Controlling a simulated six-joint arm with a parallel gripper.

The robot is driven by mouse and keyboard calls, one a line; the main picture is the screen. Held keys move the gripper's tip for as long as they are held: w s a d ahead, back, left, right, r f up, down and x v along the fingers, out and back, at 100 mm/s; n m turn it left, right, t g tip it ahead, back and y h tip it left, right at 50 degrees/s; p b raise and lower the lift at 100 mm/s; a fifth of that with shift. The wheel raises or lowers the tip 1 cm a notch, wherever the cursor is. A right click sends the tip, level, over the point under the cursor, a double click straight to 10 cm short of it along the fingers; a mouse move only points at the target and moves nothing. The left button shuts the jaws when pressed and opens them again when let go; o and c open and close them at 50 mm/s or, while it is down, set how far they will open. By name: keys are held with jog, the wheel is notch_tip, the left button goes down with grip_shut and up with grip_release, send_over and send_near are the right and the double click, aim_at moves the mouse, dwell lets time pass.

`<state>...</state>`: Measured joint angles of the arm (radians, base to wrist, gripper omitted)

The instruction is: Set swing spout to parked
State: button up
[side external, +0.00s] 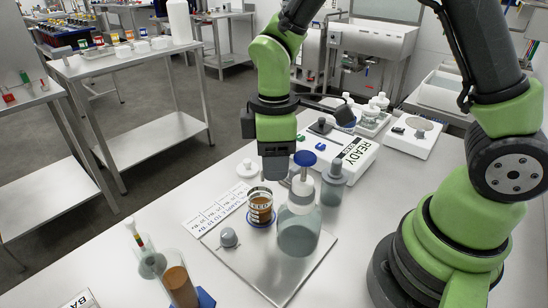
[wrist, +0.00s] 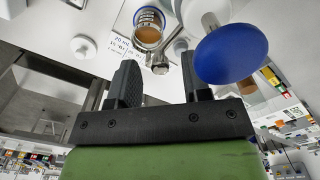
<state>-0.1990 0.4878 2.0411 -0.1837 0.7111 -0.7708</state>
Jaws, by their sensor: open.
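A clear tank (side external: 298,235) of grey-green liquid stands on a metal plate (side external: 268,268), with a blue round knob (side external: 304,158) above it. The knob looms large in the wrist view (wrist: 231,54), right of my fingers. A jar of brown liquid (side external: 261,207) stands left of the tank and shows at the top of the wrist view (wrist: 149,28). A small metal fitting (wrist: 159,66) lies between my fingertips and the jar in the picture; I cannot tell whether it is the swing spout. My gripper (side external: 277,176) is open and empty, pointing down beside the knob.
A second grey-capped bottle (side external: 333,183) stands behind the tank, near a white device marked READY (side external: 352,153). A grey knob (side external: 229,237) sits on the plate's left. Two tall cylinders (side external: 179,284) stand front left.

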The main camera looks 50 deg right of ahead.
jog(key=shift+f, duration=0.2)
grip_shut()
jog(key=shift+a, duration=0.15)
jog(key=s+a+n, duration=0.5)
jog(key=n, duration=1.3)
jog(key=shift+s+a, duration=0.25)
jog(key=shift+s, duration=0.15)
dwell(0.5)
